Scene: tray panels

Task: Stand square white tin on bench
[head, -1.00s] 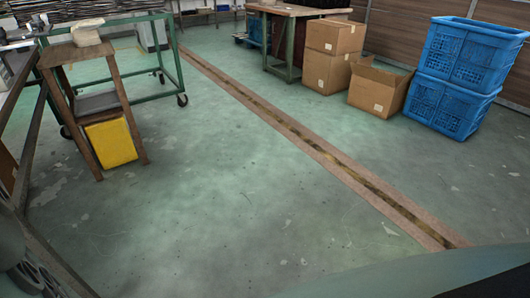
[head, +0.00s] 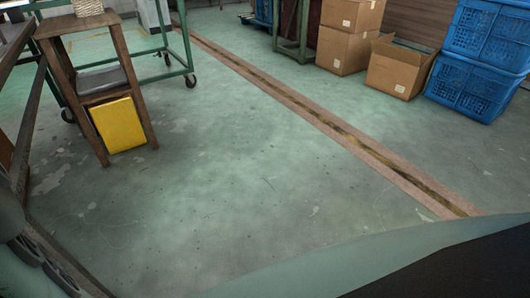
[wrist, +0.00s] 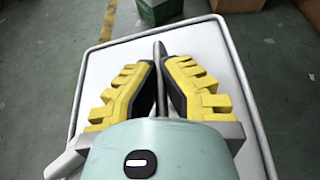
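In the wrist view, my gripper (wrist: 160,64) points away over a white, roughly square surface with a pale grey rim (wrist: 108,42). Its two yellow, stepped fingers lean in close to each other. A narrow dark grey bar (wrist: 160,48) lies in line with the gap between them and extends past the tips. I cannot tell whether the fingers touch this bar or whether it is held. I cannot tell whether the white surface is the tin. No square white tin is clearly seen in the head view, and my gripper is not in that view.
A wooden stand (head: 127,58) with a yellow panel (head: 119,125) is at left, with a green wheeled frame (head: 182,72) behind it. Cardboard boxes (head: 397,72) and blue crates (head: 460,88) are at the upper right. The middle floor (head: 230,165) is clear.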

